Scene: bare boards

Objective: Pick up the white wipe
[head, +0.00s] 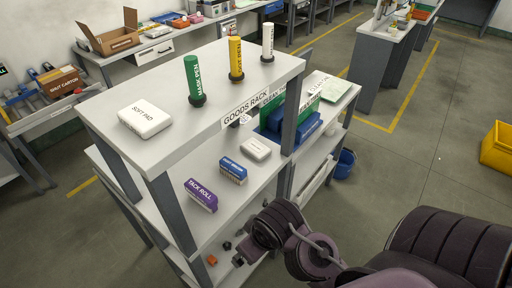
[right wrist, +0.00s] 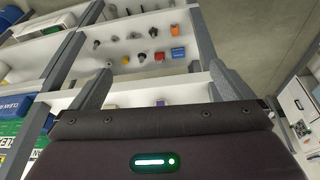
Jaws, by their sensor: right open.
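A small white block with a tiny, unreadable label (head: 256,148), which may be the white wipe, lies on the middle shelf of the goods rack (head: 215,171). It sits behind a blue brush-like item (head: 233,170). A larger white block marked SOFT PAD (head: 145,119) lies on the top shelf. My right arm reaches in from the lower right in the head view, its wrist in front of the rack; its fingertips cannot be made out there. In the right wrist view my right gripper (right wrist: 162,85) is open and empty, facing the shelves. My left gripper is not in view.
A purple PACK ROLL (head: 201,195) lies at the middle shelf's front. Green (head: 194,80), yellow (head: 236,59) and white (head: 267,43) cylinders stand on top. Grey rack posts (head: 171,212) frame the shelves. Several small parts (right wrist: 125,59) show in the wrist view.

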